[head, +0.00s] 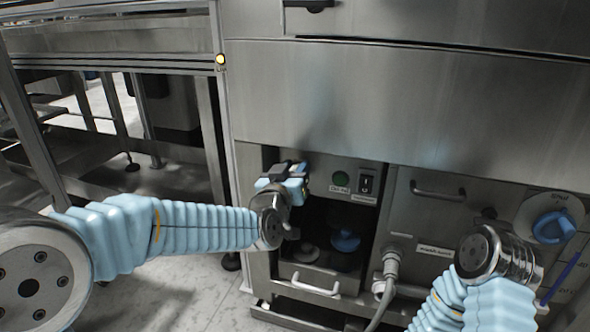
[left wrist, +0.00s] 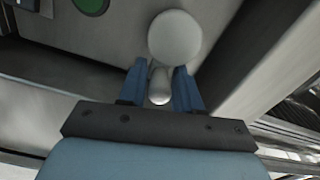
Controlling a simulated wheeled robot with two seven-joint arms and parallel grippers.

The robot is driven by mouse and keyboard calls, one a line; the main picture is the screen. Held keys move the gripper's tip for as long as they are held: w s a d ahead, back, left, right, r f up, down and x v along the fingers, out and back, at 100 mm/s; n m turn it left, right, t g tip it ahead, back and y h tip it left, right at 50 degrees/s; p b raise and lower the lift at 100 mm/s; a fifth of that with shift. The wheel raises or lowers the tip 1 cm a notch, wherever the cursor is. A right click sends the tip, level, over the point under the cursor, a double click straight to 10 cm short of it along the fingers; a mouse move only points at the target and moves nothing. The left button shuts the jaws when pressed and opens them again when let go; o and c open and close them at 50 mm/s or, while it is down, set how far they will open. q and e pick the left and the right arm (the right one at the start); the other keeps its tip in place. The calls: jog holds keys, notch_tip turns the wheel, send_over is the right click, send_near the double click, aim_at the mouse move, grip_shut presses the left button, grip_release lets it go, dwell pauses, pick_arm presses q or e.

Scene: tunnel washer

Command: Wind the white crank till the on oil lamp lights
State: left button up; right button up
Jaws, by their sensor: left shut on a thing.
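My left gripper (head: 287,183) is at the left side of the recess in the steel machine front. In the left wrist view its two blue fingers (left wrist: 160,88) are closed around the pale handle of the white crank (left wrist: 174,38). The crank's round white end shows just beyond the fingertips. In the head view the gripper hides the crank. The green lamp (head: 340,179) sits right of the gripper on the panel, with a small label below; it looks dark green, unlit. It also shows at the top of the left wrist view (left wrist: 91,3). My right gripper is not in view.
A black rocker switch (head: 367,184) is right of the lamp. A blue knob (head: 345,240) and a pale round cap (head: 306,251) are lower in the recess. A grey hose (head: 391,268) hangs to the right. A blue rotary handle (head: 553,227) is at the far right.

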pick_arm(q)
jog(key=shift+s+d+m, duration=0.15)
jog(key=shift+d+m, duration=0.2)
jog(key=shift+m, duration=0.25)
grip_shut()
jog(key=shift+s+d+f+m+p, duration=0.15)
jog(key=shift+d+m+p, duration=0.25)
jog(key=shift+m, duration=0.55)
jog(key=shift+s+d+f+m+p, duration=0.1)
jog(key=shift+d+m+p, duration=0.25)
jog(key=shift+m, duration=0.6)
grip_release()
jog(key=shift+s+d+f+m+p, duration=0.15)
jog(key=shift+d+m+p, duration=0.1)
jog(key=shift+m, duration=0.6)
jog(key=shift+d+f+m+p, duration=0.15)
jog(key=shift+d+m, duration=0.1)
jog(key=shift+m, duration=0.6)
jog(key=shift+s+d+f+m, duration=0.1)
jog(key=shift+f+m, duration=0.1)
jog(key=shift+m, duration=0.45)
jog(key=shift+d+f+m, duration=0.1)
jog(key=shift+f+m, duration=0.1)
jog(key=shift+m, duration=0.45)
jog(key=shift+f, duration=0.1)
